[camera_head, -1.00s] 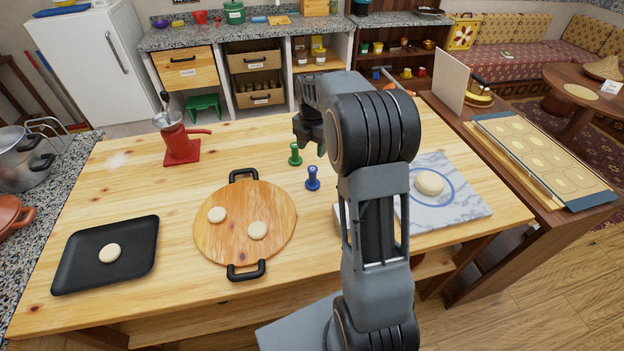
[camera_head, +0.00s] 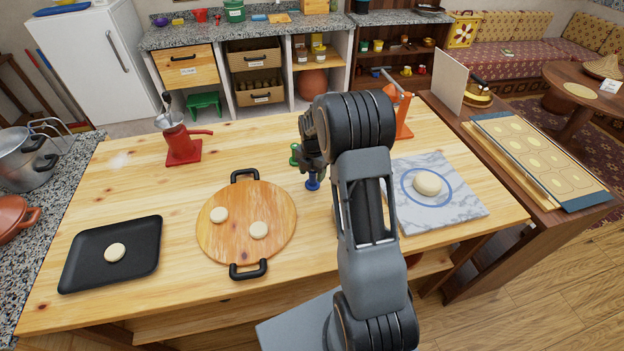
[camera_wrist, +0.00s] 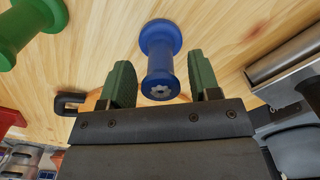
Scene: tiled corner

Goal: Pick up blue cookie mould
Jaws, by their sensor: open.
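The blue cookie mould (camera_head: 313,184) stands upright on the wooden table, right of the round board. In the head view my gripper (camera_head: 312,168) is above it and hides its upper part. In the wrist view the blue mould (camera_wrist: 160,58) lies between the two green fingertips of my gripper (camera_wrist: 162,82), with a gap on each side. The gripper is open and holds nothing. A green mould (camera_head: 294,155) stands just behind, partly hidden by the gripper; it also shows at the upper left of the wrist view (camera_wrist: 30,30).
The round board (camera_head: 245,205) with two dough rounds is to the left. A black tray (camera_head: 85,262) lies farther left. A marble slab (camera_head: 455,212) with dough is to the right. A red press (camera_head: 182,150) and an orange tool (camera_head: 402,120) stand farther back.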

